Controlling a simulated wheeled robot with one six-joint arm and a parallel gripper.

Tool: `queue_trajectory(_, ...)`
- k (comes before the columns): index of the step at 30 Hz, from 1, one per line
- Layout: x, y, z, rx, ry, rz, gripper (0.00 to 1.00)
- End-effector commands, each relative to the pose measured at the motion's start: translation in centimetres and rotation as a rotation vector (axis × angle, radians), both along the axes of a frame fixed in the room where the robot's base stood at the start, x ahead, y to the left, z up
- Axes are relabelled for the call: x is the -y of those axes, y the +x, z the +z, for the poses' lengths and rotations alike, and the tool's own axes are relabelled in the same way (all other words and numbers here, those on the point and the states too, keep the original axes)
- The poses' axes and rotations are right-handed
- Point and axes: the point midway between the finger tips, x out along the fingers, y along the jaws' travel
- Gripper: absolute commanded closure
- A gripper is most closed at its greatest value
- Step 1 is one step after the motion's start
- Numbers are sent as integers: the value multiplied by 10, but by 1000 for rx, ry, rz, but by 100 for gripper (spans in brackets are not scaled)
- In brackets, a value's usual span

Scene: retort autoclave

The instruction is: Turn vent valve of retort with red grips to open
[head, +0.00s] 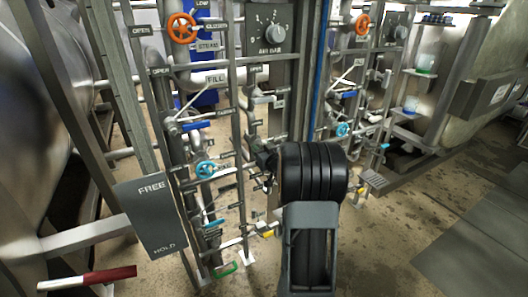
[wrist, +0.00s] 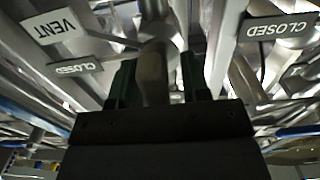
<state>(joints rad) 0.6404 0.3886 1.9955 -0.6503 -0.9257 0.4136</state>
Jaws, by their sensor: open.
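In the wrist view the VENT label (wrist: 54,26) is white and upside down at the upper left. A CLOSED plate (wrist: 75,67) is below it, and another CLOSED plate (wrist: 278,28) is at the upper right. A grey-brown handle (wrist: 152,75) stands between the two dark fingers of my gripper (wrist: 157,82). The fingers are open on either side of it, and I cannot tell whether they touch it. In the head view my gripper (head: 264,163) is mostly hidden behind my arm, at the pipe rack. A red-and-white grip (head: 112,275) lies at the lower left.
The pipe rack holds orange handwheels (head: 182,27), light blue handwheels (head: 206,169), a blue lever (head: 197,126) and the AIR BAR dial (head: 272,30). A FREE/HOLD panel (head: 155,215) stands at the left. A similar rack stands at the right. Floor (head: 410,225) at the lower right is clear.

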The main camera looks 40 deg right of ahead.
Motion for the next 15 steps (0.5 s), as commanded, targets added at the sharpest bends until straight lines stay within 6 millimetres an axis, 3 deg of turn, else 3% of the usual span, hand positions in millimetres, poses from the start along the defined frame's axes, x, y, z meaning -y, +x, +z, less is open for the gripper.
queue_trajectory(5,-2,-17,2,0,-1,-2,57)
queue_trajectory(15,-11,-85,2,0,0,-3,57)
